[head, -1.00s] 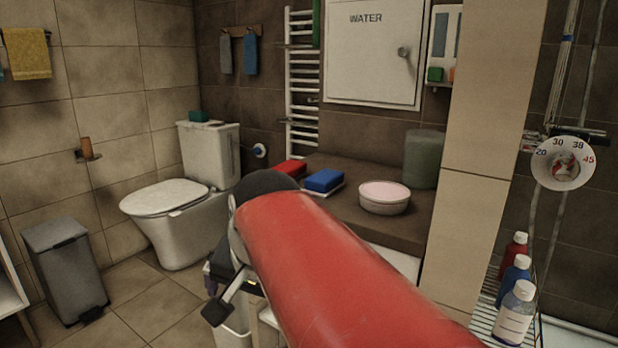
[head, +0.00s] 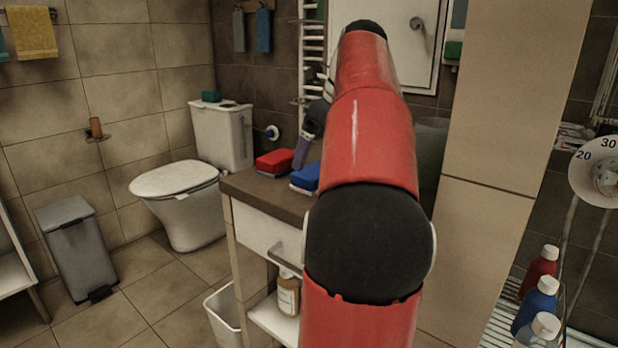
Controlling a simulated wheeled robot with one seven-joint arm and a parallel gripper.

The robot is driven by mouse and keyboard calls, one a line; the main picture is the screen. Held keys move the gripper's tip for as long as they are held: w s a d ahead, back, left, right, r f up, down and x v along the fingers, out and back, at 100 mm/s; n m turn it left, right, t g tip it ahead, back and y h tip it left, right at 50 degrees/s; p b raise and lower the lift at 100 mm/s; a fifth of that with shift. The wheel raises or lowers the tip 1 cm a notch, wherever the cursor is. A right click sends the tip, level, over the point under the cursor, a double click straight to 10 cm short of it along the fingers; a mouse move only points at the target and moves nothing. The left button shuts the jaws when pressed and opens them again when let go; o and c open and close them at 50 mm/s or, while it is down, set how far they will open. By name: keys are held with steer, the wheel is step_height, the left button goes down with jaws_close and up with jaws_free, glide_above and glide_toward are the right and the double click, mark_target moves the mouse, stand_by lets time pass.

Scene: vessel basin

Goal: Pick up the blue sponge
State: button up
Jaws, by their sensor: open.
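The blue sponge (head: 304,178) lies on the dark counter top (head: 262,188), on a thin white base. My red arm covers its right side. The red sponge (head: 274,162) lies just left of and behind it. My gripper (head: 302,160) points down above the counter, close over the gap between the two sponges. It holds nothing that I can see, and its open jaws are partly hidden by my arm. I cannot tell how far above the blue sponge it is.
A white drawer front with a handle (head: 284,252) is below the counter. A bottle (head: 288,292) stands on the shelf under it. A tiled pillar (head: 500,150) rises on the right. The toilet (head: 185,195) and grey bin (head: 75,245) stand left, with clear floor between.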

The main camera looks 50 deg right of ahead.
mark_target(315, 169)
steer(key=b+x, duration=0.1)
steer(key=x, duration=0.4)
steer(key=shift+s+d+f, duration=0.15)
steer(key=shift+f, duration=0.05)
steer(key=shift+c, duration=0.4)
steer(key=c, duration=0.8)
steer(key=shift+r, duration=0.1)
step_height(315, 169, up, 10)
steer(key=shift+f+p, duration=0.1)
steer(key=shift+p, duration=0.75)
